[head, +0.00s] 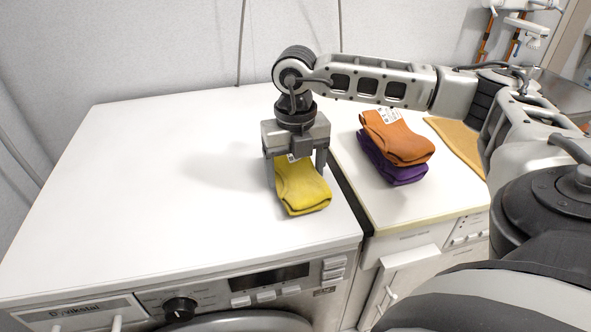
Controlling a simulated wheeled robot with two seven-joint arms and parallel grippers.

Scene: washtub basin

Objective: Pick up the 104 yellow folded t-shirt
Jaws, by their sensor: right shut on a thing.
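The yellow folded t-shirt (304,190) lies on the white top of the left machine, near its right edge. My right gripper (296,178) points down over the shirt, with one finger at each side of it. It is shut on the shirt's rear part, and the gripper body hides some of that part. A small pale label shows just under the gripper. I cannot tell whether the shirt is lifted clear of the surface. My left gripper is not in view.
An orange folded garment (397,137) lies on a purple folded one (388,166) on the right-hand machine top (376,205). A tan cloth (457,141) lies farther right. A dark gap separates the machines. The left machine's top (140,190) is otherwise clear.

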